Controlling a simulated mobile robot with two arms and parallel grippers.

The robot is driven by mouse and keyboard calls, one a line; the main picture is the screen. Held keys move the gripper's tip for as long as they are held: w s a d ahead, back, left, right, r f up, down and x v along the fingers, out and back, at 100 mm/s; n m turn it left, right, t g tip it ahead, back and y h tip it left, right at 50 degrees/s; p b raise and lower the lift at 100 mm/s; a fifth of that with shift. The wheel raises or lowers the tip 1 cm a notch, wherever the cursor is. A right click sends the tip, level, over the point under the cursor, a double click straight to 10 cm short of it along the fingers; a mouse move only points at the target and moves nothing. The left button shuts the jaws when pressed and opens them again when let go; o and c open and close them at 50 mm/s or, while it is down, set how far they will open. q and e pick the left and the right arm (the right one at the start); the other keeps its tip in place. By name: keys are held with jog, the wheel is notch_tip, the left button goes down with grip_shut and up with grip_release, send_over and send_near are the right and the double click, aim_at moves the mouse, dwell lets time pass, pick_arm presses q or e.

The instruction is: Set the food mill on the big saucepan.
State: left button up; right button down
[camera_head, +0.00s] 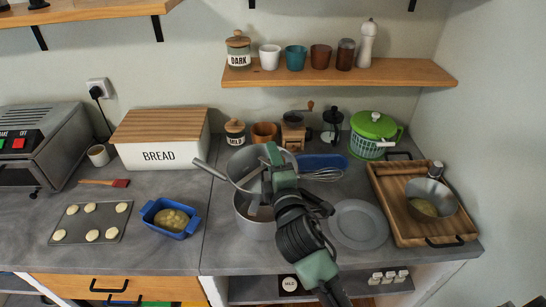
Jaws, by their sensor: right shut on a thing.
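The food mill (245,164), a grey metal bowl with a long handle sticking out to the left, is held by my right gripper (273,168) near its right side. The gripper's fingertips are mostly hidden by the gripper body. The big saucepan (246,226) stands on the counter just below and in front of the mill. The mill overlaps the saucepan's back rim in the picture. I cannot tell whether the two touch. My right arm covers the right part of the saucepan. My left gripper is out of the picture.
A grey plate (358,224) lies right of the saucepan. A wooden tray (391,207) with a metal pot (431,196) is farther right. A blue dish (171,218) stands left. A whisk (322,175), coffee grinder (295,132) and green salad spinner (375,137) are behind.

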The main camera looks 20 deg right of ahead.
jog(key=shift+f+b, duration=1.5)
jog(key=shift+f, duration=0.9)
jog(key=shift+f+b, duration=0.3)
jog(key=shift+f, duration=0.5)
dwell(0.6)
